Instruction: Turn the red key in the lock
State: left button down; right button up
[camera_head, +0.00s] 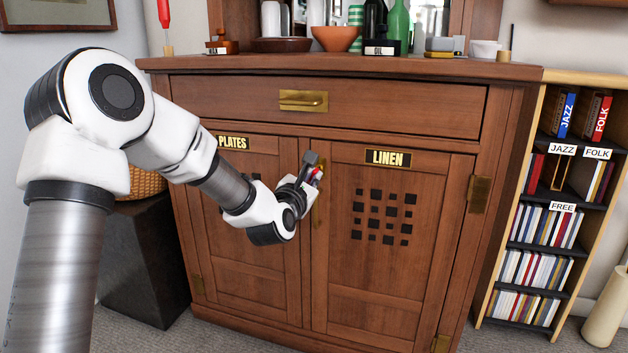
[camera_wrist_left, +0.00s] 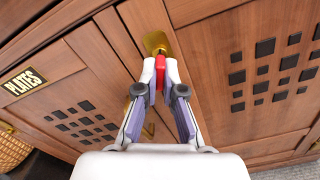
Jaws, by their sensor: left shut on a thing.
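The red key (camera_wrist_left: 153,78) is between the fingertips of my left gripper (camera_wrist_left: 160,68), which is shut on it. In the wrist view the key is right in front of a brass lock plate (camera_wrist_left: 155,42) on the LINEN door, and its tip looks to be at the lock; how deep it sits is hidden. In the head view my left gripper (camera_head: 313,172) is at the inner edge of the LINEN door (camera_head: 345,270), with a bit of the red key (camera_head: 318,176) showing. My right gripper is not in view.
The PLATES door (camera_head: 245,235) is shut beside the LINEN door. A drawer (camera_head: 400,105) above is shut. Bottles, bowls and labelled stands are on the cabinet top (camera_head: 400,66). A bookshelf (camera_head: 541,245) stands at the right, a dark box (camera_head: 145,265) at the left.

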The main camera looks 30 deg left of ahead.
pick_arm(q)
jog(key=shift+n, duration=0.4)
jog(key=n+b, duration=0.2)
jog(key=n, duration=0.1)
jog(key=shift+f, duration=0.1)
jog(key=shift+n, duration=0.3)
